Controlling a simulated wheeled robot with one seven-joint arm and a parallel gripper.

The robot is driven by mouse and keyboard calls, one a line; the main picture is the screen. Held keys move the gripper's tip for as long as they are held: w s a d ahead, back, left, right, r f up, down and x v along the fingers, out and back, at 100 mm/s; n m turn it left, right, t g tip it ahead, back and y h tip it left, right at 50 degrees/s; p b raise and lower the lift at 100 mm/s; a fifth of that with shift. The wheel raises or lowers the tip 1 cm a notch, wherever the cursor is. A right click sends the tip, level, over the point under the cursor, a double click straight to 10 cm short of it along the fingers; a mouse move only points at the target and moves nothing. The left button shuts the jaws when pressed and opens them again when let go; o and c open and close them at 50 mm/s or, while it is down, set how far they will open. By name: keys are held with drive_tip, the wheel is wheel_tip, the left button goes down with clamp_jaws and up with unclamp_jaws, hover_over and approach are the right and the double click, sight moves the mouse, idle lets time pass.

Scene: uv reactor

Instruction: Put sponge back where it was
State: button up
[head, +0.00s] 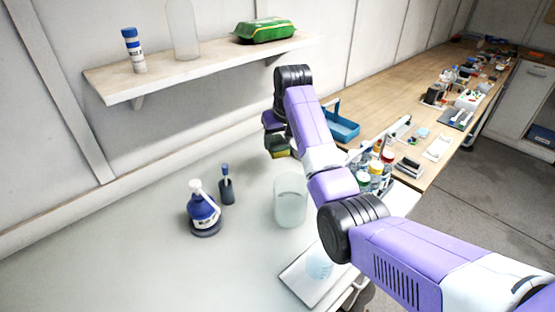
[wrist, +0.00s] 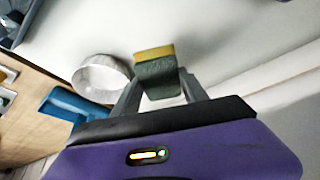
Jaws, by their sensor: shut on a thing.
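The sponge (wrist: 156,70) is yellow and dark green and sits between the fingers of my gripper (wrist: 160,82) in the wrist view. My gripper is shut on it. In the head view the sponge (head: 278,152) hangs under the end of my arm, above the far part of the white worktop (head: 130,260). It looks raised off the surface, though the exact height is unclear. My arm hides part of the gripper (head: 277,140) there.
A clear beaker (head: 290,203), a blue wash bottle (head: 203,212) and a small dark holder with a brush (head: 226,188) stand on the worktop. A blue tray (head: 341,126) lies behind my arm. A wall shelf (head: 200,68) holds several items. The left worktop is clear.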

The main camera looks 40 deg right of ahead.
wheel_tip(320, 180, down, 8)
drive_tip(key=shift+f+p, duration=0.15)
drive_tip(key=shift+p, duration=0.25)
drive_tip(key=shift+f, duration=0.1)
drive_tip(key=o, duration=1.3)
drive_tip(key=v, duration=1.2)
drive_tip(key=shift+b, duration=0.4)
